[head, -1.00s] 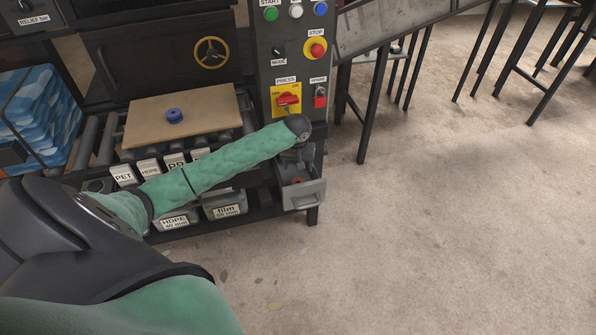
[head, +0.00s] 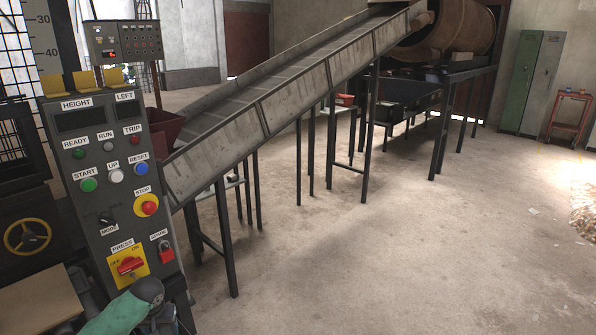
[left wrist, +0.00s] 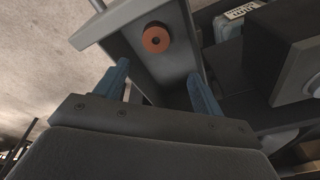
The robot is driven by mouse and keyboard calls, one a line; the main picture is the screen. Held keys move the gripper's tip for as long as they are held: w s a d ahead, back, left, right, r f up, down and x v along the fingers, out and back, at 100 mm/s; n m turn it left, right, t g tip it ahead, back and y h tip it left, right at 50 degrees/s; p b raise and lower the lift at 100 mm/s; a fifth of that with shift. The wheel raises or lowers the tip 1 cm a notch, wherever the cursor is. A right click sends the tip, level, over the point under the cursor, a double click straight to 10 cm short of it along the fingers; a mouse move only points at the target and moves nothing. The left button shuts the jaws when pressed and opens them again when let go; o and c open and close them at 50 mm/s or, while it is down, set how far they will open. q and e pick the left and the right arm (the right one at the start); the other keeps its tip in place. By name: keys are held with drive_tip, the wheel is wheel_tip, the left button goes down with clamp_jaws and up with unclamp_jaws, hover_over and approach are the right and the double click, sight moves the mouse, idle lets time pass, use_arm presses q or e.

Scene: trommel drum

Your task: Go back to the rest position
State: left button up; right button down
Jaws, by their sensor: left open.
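My left gripper (left wrist: 159,76) shows in the left wrist view with its two blue fingers apart and nothing between them. It is at an open grey tray (left wrist: 178,62) that holds an orange-brown disc (left wrist: 156,38) with a dark centre. The disc lies beyond the fingertips, apart from them. In the head view my left arm in its green sleeve comes in at the bottom left, below the control panel (head: 110,205); the gripper's fingers cannot be made out there. My right gripper is in neither view.
The panel has a red press switch (head: 130,265) just above my left wrist and a stop button (head: 147,206). A wooden board (head: 38,303) is at the lower left. A sloping conveyor (head: 270,105) on dark legs rises to a rusty drum (head: 455,38).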

use_arm(q)
drive_tip(key=w+d+r+m+t+y, duration=0.1)
drive_tip(key=d+r+m+t, duration=0.3)
drive_tip(key=r, duration=0.5)
drive_tip(key=s+d+m+h, duration=0.1)
drive_tip(key=s+d+m, duration=0.1)
drive_tip(key=s+d, duration=0.3)
drive_tip(key=s+d+m, duration=0.2)
drive_tip(key=s+d, duration=0.1)
drive_tip(key=d, duration=0.5)
drive_tip(key=s+d+f+n+g+h, duration=0.1)
drive_tip(key=s+d+f, duration=0.2)
drive_tip(key=s, duration=0.7)
drive_tip(key=s+d+f+n+g+h, duration=0.1)
drive_tip(key=s+d+f, duration=0.3)
drive_tip(key=s, duration=0.7)
drive_tip(key=s+d+f+n+g+h, duration=0.1)
drive_tip(key=s+d+f, duration=0.2)
drive_tip(key=s, duration=0.7)
drive_tip(key=shift+s+d+f+g, duration=0.3)
drive_tip(key=shift+d+f, duration=0.1)
drive_tip(key=shift+d, duration=0.75)
drive_tip(key=shift+n, duration=0.3)
